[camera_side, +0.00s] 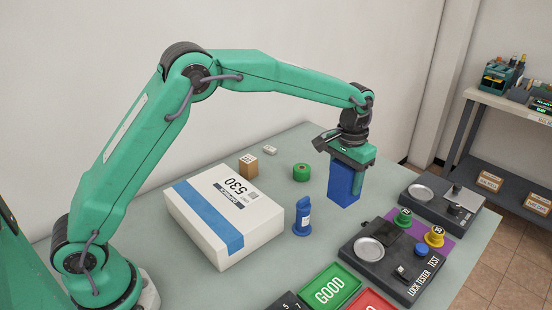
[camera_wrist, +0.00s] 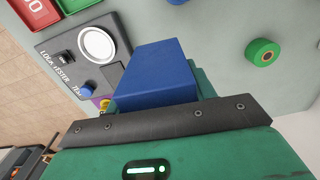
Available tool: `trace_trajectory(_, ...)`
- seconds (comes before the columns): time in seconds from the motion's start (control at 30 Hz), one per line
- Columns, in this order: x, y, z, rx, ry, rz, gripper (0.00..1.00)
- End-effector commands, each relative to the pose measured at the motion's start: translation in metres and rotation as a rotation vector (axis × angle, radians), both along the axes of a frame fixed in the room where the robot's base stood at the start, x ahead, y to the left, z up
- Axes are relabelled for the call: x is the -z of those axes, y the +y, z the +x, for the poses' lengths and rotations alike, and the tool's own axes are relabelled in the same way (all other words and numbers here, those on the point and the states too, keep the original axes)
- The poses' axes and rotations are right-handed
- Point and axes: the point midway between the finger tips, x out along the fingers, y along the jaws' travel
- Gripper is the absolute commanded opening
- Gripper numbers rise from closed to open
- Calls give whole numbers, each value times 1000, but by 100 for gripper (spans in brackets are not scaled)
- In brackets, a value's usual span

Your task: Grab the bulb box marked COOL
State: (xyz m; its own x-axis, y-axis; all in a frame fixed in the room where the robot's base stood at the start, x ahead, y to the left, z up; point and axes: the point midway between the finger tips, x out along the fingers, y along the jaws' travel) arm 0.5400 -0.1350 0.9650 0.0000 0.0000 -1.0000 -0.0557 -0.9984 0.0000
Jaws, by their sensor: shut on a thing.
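A blue box (camera_side: 343,187) is held in my gripper (camera_side: 352,160), which points down over the table's right half. The box also shows in the wrist view (camera_wrist: 158,74), just beyond the edge of my gripper (camera_wrist: 165,105). The box hangs upright, and no gap shows between it and the jaws. No COOL marking can be read on the faces in view. I cannot tell whether its bottom clears the table.
A green roll (camera_side: 301,172) and small brown box (camera_side: 248,166) stand behind. The lock tester (camera_side: 405,288) and green GOOD tray (camera_side: 330,289) are in front.

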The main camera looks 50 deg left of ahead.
Motion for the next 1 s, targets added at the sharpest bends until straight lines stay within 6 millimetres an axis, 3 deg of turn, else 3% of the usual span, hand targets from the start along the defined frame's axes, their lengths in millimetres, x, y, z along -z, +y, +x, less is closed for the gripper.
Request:
trace_trajectory(0.3, -13, -18, -13, 0, -1, 0, 30)
trace_trajectory(1.0, -15, -17, -15, -1, -1, 0, 30)
